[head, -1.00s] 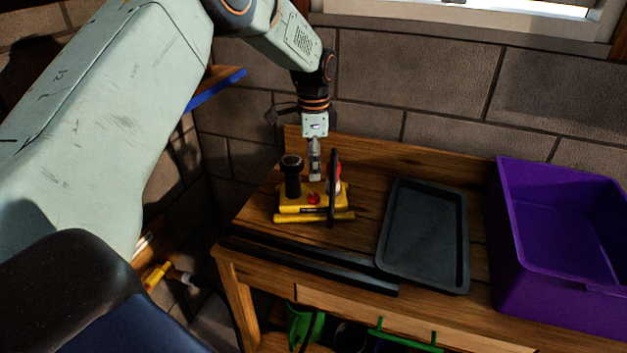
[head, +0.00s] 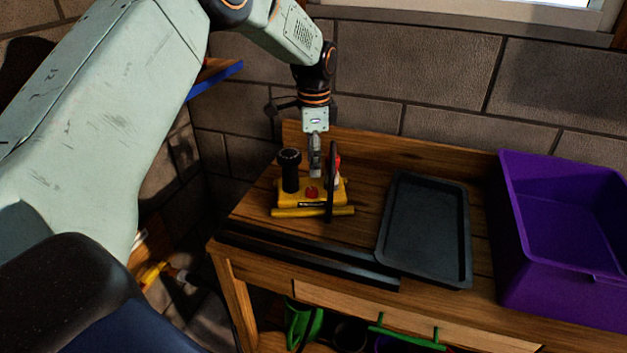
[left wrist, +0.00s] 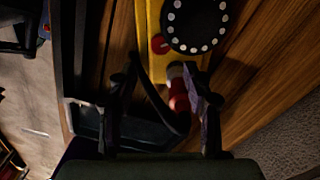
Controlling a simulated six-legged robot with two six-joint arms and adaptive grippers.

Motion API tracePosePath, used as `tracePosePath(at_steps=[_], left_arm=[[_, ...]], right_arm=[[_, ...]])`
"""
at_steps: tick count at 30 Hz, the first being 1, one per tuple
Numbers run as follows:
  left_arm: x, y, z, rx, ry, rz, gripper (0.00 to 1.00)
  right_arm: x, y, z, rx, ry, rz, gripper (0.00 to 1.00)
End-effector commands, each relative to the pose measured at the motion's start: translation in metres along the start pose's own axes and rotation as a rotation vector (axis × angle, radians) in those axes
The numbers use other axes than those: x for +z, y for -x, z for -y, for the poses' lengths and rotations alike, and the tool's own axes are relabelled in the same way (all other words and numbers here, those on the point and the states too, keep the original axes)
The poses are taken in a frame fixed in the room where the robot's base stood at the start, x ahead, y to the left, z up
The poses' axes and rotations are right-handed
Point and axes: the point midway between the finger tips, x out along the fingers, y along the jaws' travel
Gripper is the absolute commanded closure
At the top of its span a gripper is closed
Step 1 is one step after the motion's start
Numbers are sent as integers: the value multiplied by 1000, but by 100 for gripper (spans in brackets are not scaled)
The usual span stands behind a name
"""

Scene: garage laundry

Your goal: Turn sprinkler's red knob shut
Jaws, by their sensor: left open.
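The sprinkler (head: 318,196) stands on the wooden workbench, with a yellow base, a black upright cylinder (head: 290,172) and a thin black upright part (head: 331,185). A small red knob (head: 311,191) sits on the base; a red and white part (head: 337,170) shows behind the thin black part. My left gripper (head: 316,172) points down just above the base, between cylinder and thin black part. In the left wrist view my left gripper (left wrist: 163,78) is open, with the red and white part (left wrist: 178,88) between or below its fingers. A red knob (left wrist: 160,44) shows beyond, beside a white-dotted black disc (left wrist: 196,22). Contact cannot be told.
A dark tray (head: 425,230) lies right of the sprinkler, and a purple bin (head: 550,240) stands farther right. Black bars (head: 310,255) lie along the bench's front left. A brick wall (head: 420,70) rises behind; a blue-edged shelf (head: 215,80) is at left.

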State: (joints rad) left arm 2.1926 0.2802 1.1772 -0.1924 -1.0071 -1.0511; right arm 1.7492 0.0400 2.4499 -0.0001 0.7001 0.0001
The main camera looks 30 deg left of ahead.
Motion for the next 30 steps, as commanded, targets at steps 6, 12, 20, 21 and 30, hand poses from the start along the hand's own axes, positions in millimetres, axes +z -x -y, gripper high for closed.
tracePosePath(at_steps=[6, 12, 20, 21, 30], left_arm=[[0, -31, 0, 0, 0, 1, 49], [0, -59, 0, -1, 1, 0, 49], [0, -74, 0, -3, 1, -2, 49], [0, -74, 0, -3, 1, -2, 49], [0, -74, 0, -3, 0, -2, 60]], right_arm=[[0, -5, 0, 0, 0, -1, 60], [0, -9, 0, 0, 0, -1, 60], [0, -11, 0, 0, 0, -1, 60], [0, -11, 0, 0, 0, -1, 60], [0, -10, 0, 0, 0, -1, 60]])
